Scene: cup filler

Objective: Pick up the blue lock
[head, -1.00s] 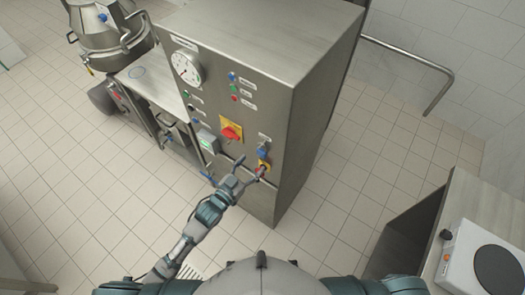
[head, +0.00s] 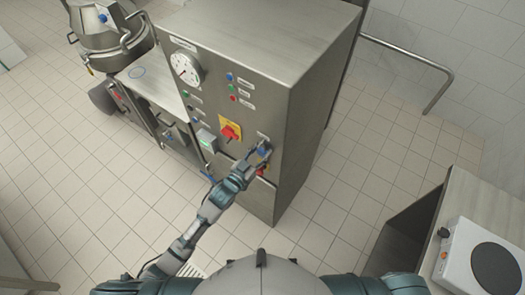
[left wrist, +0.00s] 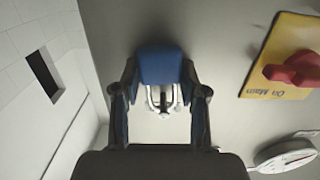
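The blue lock (head: 263,151) is at the front panel of the steel cabinet, below and right of the red switch. In the left wrist view the blue lock (left wrist: 160,67) shows its blue body between my fingertips, with a metal shackle below. My left gripper (head: 257,155) is at the lock, partly covering it in the head view. In the left wrist view my left gripper (left wrist: 160,75) has its fingers spread, one on each side of the lock. Whether the fingertips touch it is unclear. My right gripper is not in view.
The steel cabinet (head: 240,85) carries a red switch on a yellow plate (head: 230,129), a gauge (head: 185,68) and several buttons. A hot plate (head: 455,255) stands on a counter at the lower right. The tiled floor is free left of my arm.

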